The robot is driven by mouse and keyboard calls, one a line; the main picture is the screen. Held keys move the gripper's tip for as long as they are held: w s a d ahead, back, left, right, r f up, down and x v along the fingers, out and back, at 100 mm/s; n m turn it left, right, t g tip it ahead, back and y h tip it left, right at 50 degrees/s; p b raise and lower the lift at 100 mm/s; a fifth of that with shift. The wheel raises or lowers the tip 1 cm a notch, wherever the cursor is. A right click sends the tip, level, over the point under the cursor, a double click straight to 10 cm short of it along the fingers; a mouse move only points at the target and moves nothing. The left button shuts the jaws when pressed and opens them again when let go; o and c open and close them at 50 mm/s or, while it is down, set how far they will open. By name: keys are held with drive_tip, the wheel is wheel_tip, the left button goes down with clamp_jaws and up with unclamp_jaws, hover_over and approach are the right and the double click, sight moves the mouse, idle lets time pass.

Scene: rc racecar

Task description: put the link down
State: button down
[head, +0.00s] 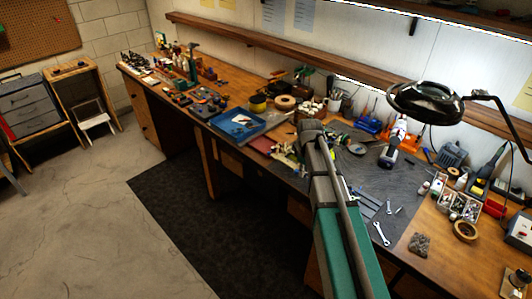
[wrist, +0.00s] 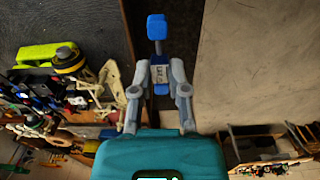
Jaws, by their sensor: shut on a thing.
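In the wrist view my gripper (wrist: 160,75) is shut on a slim part, which I take to be the link (wrist: 157,27). It has a bright blue end that sticks out beyond the fingertips and a pale printed label between the fingers. The held part appears against the dark floor mat, with the bench to the left. In the head view my arm reaches out over the front of the bench. My gripper and the held part cannot be made out there.
The wooden workbench (head: 442,238) is crowded with tools. A blue tray (head: 213,127) lies in its middle section. A grey work mat (head: 365,182) holds wrenches and has some bare room. A magnifier lamp (head: 425,103) overhangs the right side. A dark floor mat (head: 185,225) lies in front.

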drive_tip(key=shift+s+f+b, duration=0.25)
drive_tip(key=shift+f+b, duration=0.4)
drive_tip(key=shift+f, duration=0.25)
wheel_tip(320, 180, down, 7)
drive_tip(key=b, duration=0.7)
drive_tip(key=shift+s, duration=0.3)
